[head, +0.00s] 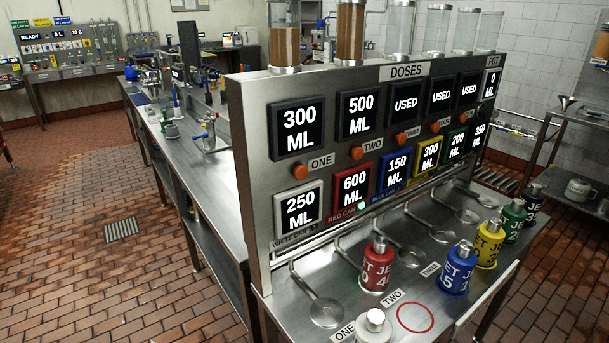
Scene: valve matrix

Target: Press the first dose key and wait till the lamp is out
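The upright steel dose panel (345,88) carries a row of displays with orange round keys below. The first dose key (300,171) is beside the label ONE, under the display (296,128) reading 300 ML. The second key (357,153) is beside TWO, under 500 ML (361,114). The other three dose displays read USED, and the POT display (490,84) reads 0 ML. A small pale green lamp (361,206) glows by the RED CAN label, under the red 600 ML display (354,189). No lamp shows lit by the first key. Neither gripper is in view.
A red can (377,265), blue can (458,268), yellow can (489,246), green can (513,221) and black can stand on the steel shelf. A pale-topped can (375,324) is at the front, beside an empty red ring (416,317). Brick floor (110,270) at left is free.

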